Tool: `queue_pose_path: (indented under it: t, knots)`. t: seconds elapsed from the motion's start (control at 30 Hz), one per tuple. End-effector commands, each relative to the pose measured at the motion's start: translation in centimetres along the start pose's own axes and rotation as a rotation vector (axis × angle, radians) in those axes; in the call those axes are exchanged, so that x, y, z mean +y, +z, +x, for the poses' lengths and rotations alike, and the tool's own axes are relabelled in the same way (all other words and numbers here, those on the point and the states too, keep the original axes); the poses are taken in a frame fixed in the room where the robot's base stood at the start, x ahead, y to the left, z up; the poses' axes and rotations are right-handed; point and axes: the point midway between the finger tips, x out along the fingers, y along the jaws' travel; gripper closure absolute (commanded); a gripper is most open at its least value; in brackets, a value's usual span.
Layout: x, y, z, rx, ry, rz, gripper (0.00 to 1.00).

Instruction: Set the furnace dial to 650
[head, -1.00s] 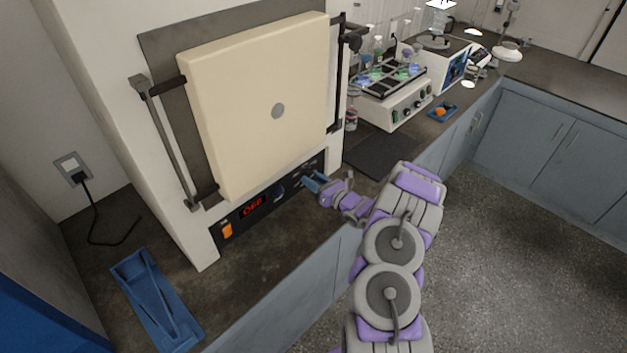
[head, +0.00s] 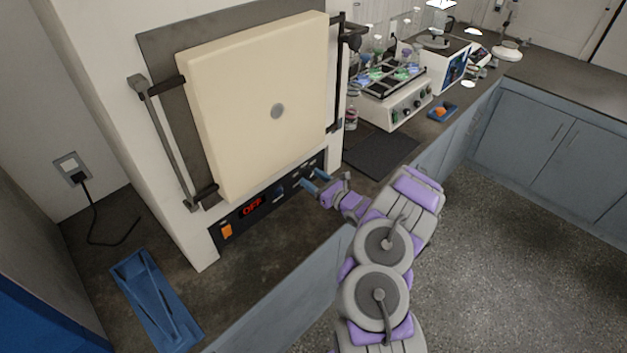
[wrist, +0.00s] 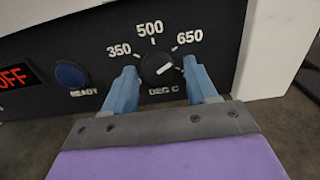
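The furnace dial (wrist: 158,67) is a dark round knob with a white mark, on the black control panel under the furnace door. Labels 350, 500 and 650 (wrist: 188,37) arc above it. The white mark slants up to the right, roughly toward the 650 side; its exact setting is hard to tell. My gripper (wrist: 160,73) is open, with one blue finger on each side of the dial. Whether the fingers touch it is unclear. In the head view my gripper (head: 315,180) is at the panel's right part, and the dial is too small to make out.
The furnace display (head: 252,207) reads OFF, and an orange switch (head: 227,230) is left of it. A blue READY button (wrist: 71,75) is left of the dial. A blue tray (head: 155,300) lies on the counter at left. A dark mat (head: 381,154) lies right of the furnace.

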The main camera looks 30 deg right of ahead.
Motion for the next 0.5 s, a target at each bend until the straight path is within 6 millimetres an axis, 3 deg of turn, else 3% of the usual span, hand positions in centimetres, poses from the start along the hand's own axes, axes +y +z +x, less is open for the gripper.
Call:
queue_pose_path:
  t: [0.33, 0.5]
  knots:
    - [0.1, 0.0, -0.1, 0.000, 0.001, -0.001, 0.35]
    - [-0.1, 0.2, -1.8, 0.000, -0.002, 0.001, 0.35]
